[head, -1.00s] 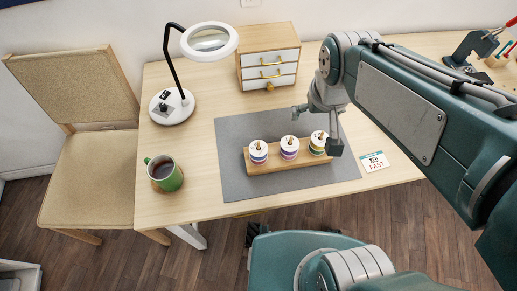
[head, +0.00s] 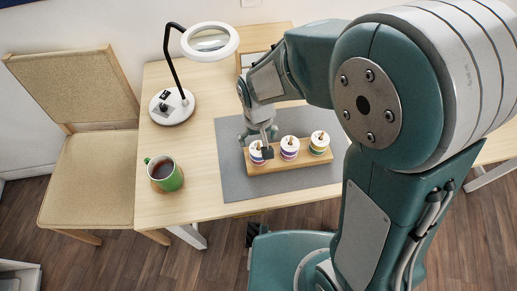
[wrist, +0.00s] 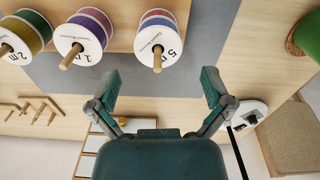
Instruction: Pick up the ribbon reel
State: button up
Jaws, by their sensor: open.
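Three ribbon reels with white faces stand in a row on a wooden rack (head: 292,165), on pegs. In the wrist view, the "5 m" reel (wrist: 160,32) has blue and red bands, the "1 m" reel (wrist: 86,30) is purple, and the "2 m" reel (wrist: 22,35) is green and yellow. My gripper (head: 264,143) is at the leftmost reel (head: 256,157), partly covering it. In the wrist view my gripper (wrist: 161,82) has its fingers spread and empty, with the "5 m" reel ahead between their lines. Contact cannot be told.
A grey mat (head: 235,185) lies under the rack. A green mug (head: 164,174) and a magnifier lamp (head: 172,107) stand to the left. A small drawer cabinet (wrist: 140,124) is behind, largely hidden by my arm in the head view. The mat's front left is clear.

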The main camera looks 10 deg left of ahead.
aim_at(259, 149)
notch_tip(259, 149, down, 6)
jog(key=shift+w+r, duration=0.15)
jog(key=shift+r, duration=0.1)
jog(key=c, duration=0.9)
